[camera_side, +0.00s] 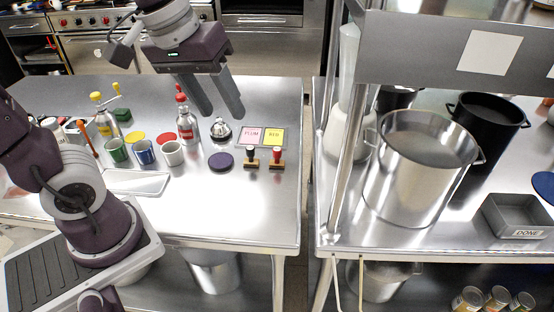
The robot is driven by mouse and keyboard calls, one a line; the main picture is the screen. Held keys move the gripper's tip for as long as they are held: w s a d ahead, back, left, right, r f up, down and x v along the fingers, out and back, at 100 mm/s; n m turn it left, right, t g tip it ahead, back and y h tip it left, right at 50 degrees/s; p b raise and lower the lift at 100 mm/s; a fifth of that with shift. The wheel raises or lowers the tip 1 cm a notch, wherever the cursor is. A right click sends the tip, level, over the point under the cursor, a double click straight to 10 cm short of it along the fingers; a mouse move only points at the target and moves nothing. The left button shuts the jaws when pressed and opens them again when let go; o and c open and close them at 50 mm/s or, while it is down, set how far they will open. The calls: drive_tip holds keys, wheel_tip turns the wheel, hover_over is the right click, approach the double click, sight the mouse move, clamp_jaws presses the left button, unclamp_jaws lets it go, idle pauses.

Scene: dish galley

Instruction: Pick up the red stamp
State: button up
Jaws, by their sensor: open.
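The red stamp (277,157) stands upright on the steel table, with a red handle and a wooden base. A similar stamp with a dark handle (250,157) stands just to its left. My gripper (222,110) is open and empty, pointing down above the table. In the picture its fingers are above and to the left of both stamps, apart from them.
A label tray (264,147) with PLUM and RED cards lies behind the stamps. A dark purple disc (221,160), a bell (221,128), a red-capped bottle (186,118) and several cups (144,151) are to the left. The table front is clear.

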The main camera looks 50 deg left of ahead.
drive_tip(key=w+a+f+n+g, duration=0.1)
drive_tip(key=w+f+n, duration=0.2)
drive_tip(key=w, duration=0.3)
drive_tip(key=n+g+y, duration=0.2)
drive_tip(key=n+g, duration=0.1)
drive_tip(key=n, duration=0.6)
hover_over(277, 149)
drive_tip(key=d, duration=0.2)
wheel_tip(277, 149, down, 14)
drive_tip(key=f, duration=0.2)
drive_tip(key=a+f, duration=0.1)
drive_tip(key=f, duration=0.1)
drive_tip(key=a+f, duration=0.1)
drive_tip(key=f, duration=0.2)
clamp_jaws()
